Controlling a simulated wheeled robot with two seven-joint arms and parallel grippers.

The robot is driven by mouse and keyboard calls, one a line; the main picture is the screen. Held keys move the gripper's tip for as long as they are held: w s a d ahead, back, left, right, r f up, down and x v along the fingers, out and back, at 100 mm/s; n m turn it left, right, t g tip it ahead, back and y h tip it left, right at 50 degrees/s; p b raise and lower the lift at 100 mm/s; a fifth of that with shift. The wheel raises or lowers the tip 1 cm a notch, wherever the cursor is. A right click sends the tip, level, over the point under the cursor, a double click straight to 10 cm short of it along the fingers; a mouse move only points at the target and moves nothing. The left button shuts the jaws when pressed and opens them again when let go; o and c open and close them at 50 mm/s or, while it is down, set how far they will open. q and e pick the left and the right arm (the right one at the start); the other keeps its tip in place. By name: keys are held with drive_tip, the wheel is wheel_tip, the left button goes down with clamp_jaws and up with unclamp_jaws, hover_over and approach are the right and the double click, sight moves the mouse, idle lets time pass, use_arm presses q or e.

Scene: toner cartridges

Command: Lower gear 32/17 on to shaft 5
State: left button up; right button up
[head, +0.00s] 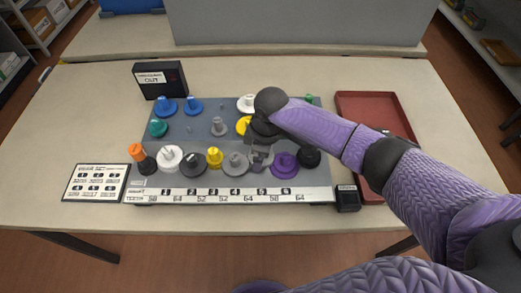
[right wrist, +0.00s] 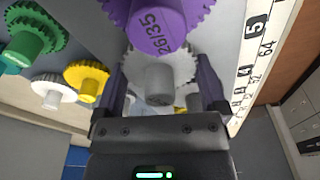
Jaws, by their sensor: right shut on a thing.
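My right gripper (head: 260,157) is over the front row of the grey gear board (head: 200,139), roughly behind the 5 on the number strip. It is shut on a light grey gear, whose hub and teeth show between the fingers in the right wrist view (right wrist: 158,78). No number is readable on this gear. Shaft 5 is hidden, and I cannot tell whether the gear touches it. A purple gear (head: 284,163), marked 26/35 in the right wrist view (right wrist: 160,32), is close on the right. A grey gear (head: 235,163) is close on the left. My left gripper is out of view.
The front row also holds a black gear (head: 309,156), a yellow gear (head: 214,157) and others. Blue, green, white and yellow gears stand behind. A red tray (head: 372,98) is on the right, a black display box (head: 159,79) at the back left. The table's front is clear.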

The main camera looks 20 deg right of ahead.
idle(0.3)
drive_tip(key=o, duration=0.9)
drive_tip(key=r+p, duration=0.1)
drive_tip(key=r, duration=0.2)
drive_tip(key=r+p, duration=0.1)
drive_tip(key=r, duration=0.2)
drive_tip(key=d+r+p, duration=0.1)
drive_tip(key=r+p, duration=0.1)
drive_tip(key=r, duration=0.1)
drive_tip(key=shift+s+r, duration=0.3)
drive_tip(key=shift+r, duration=0.15)
